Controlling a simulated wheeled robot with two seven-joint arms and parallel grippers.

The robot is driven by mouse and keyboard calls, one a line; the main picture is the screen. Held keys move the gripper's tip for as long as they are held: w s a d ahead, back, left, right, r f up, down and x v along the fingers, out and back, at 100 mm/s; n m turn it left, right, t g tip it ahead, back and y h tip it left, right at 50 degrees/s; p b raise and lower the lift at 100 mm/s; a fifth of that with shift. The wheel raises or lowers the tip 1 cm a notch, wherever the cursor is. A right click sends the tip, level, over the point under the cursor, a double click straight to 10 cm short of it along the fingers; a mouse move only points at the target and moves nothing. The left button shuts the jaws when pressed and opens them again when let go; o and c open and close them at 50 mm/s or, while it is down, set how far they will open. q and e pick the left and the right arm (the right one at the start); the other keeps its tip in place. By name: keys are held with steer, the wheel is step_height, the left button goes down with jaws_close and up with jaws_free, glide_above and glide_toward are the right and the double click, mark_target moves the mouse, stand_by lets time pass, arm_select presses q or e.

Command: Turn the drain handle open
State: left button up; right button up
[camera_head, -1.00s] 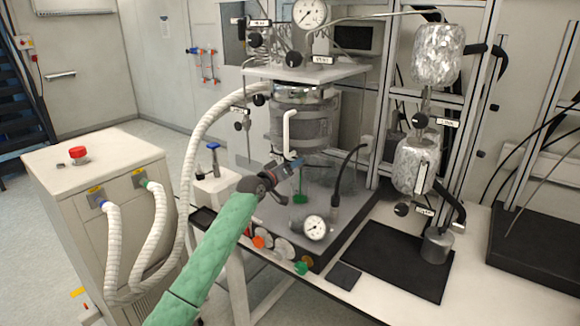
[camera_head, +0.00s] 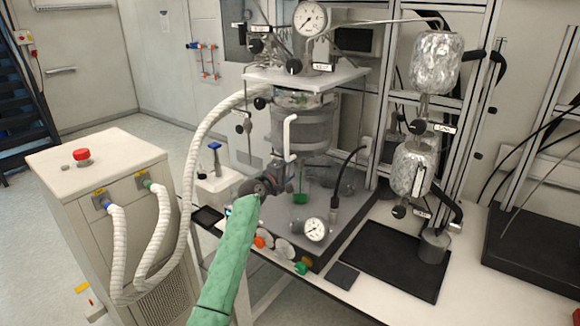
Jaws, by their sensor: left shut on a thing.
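The reactor (camera_head: 303,128) is a round vessel in a metal frame, with a white bar handle on its front. My left gripper (camera_head: 285,168) is at the underside of this vessel, shut on a small part there. The drain handle lies where the fingers close, and they largely hide it. My left arm in its green sleeve comes up from the bottom of the picture. A small green thing (camera_head: 300,198) stands on the dark base just right of the gripper. My right gripper is not in view.
A pressure gauge (camera_head: 315,229) stands on the reactor's base close to the arm. A black hose (camera_head: 343,180) rises right of the gripper. A white corrugated hose (camera_head: 189,170) runs past on the left from the cabinet (camera_head: 100,150). A black tray (camera_head: 395,262) lies on the right.

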arm_select(q)
steer(key=shift+n, duration=0.6)
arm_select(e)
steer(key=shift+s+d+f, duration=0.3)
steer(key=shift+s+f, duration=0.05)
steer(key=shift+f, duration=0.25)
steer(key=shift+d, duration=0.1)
arm_select(q)
steer(key=o, duration=1)
steer(key=shift+w, duration=0.1)
